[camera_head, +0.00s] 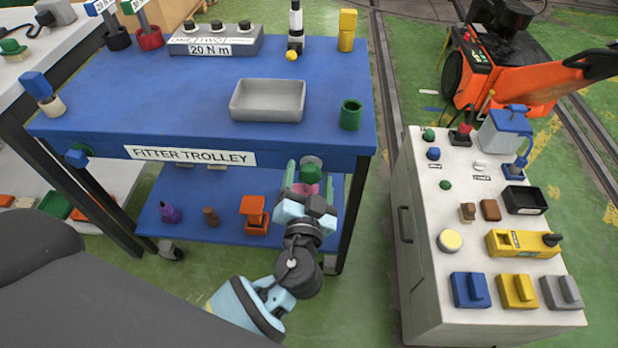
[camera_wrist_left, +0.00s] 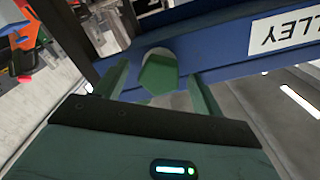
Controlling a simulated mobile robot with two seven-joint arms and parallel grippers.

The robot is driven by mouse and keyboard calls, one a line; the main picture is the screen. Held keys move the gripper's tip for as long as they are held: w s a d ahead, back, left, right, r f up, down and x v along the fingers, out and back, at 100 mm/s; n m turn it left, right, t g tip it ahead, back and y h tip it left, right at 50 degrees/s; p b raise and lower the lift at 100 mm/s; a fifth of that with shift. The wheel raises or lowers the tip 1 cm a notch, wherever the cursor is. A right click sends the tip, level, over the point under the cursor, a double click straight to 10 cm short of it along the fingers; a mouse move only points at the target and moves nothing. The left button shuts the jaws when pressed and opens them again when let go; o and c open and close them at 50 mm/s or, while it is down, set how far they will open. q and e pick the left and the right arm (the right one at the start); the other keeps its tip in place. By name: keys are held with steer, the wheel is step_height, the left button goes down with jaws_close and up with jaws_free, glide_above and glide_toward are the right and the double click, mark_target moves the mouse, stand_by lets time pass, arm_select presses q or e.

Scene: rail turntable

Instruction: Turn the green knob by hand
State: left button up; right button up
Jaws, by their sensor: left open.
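The green knob (camera_head: 311,173) sits on a grey round base on the front edge of the blue fitter trolley (camera_head: 190,93), near its right end. My left gripper (camera_head: 307,188) is in front of it, open, with its fingers pointing at the trolley edge. In the left wrist view the green knob (camera_wrist_left: 158,76) has a faceted face and shows between the two fingertips (camera_wrist_left: 157,80), with a gap on each side. I cannot tell how far the tips reach along the knob. My right gripper is not in view.
A blue knob (camera_head: 76,157) is on the same edge at the left. A grey tray (camera_head: 268,101) and a green cup (camera_head: 351,115) stand on the trolley top. Trolley legs and a lower shelf (camera_head: 190,222) lie below. A white cabinet (camera_head: 480,327) with several controls stands at the right.

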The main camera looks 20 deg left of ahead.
arm_select(q)
steer(key=c, duration=1)
